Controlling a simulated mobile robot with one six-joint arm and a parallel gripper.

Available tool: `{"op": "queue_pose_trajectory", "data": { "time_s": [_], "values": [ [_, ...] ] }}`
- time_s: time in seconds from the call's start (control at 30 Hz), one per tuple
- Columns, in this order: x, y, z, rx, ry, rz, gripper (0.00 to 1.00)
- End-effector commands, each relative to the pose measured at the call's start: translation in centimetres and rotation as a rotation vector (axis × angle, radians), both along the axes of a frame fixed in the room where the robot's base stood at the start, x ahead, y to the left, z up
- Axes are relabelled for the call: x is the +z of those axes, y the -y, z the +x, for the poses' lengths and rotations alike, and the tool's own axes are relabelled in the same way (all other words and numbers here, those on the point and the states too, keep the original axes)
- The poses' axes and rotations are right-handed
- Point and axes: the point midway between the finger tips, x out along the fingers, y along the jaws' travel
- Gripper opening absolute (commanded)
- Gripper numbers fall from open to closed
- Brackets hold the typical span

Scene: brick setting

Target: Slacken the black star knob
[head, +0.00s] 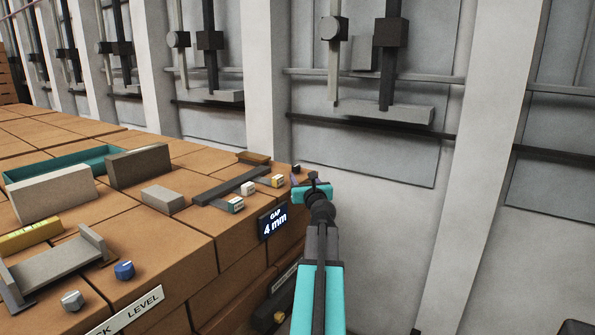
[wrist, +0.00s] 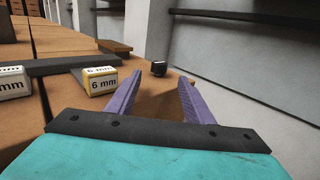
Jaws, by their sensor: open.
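A small black piece (wrist: 159,68) with a pale mark stands near the far edge of the brick top in the wrist view. It may be the black star knob, but I cannot make out a star shape. In the head view a small dark piece (head: 297,168) shows just beyond my gripper (head: 298,180). In the wrist view my gripper (wrist: 160,84) is open, its two purple fingers apart with nothing between them. The black piece shows beyond the fingertips, near the middle of the gap, and looks clear of both fingers.
A block marked 6 mm (wrist: 101,81) lies left of my fingers, beside a dark bar (head: 230,186). A blue knob (head: 124,270) and a grey knob (head: 72,300) sit at the front left. A grey wall (head: 380,200) rises on the right.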

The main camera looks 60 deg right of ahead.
Motion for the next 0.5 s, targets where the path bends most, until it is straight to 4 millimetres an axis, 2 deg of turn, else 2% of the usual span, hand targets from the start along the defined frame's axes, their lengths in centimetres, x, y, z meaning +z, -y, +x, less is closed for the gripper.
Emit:
{"op": "queue_pose_trajectory", "data": {
  "time_s": [0.5],
  "values": [
    [0.0,3.4,3.4,0.002,-0.001,-0.001,0.47]
  ]
}}
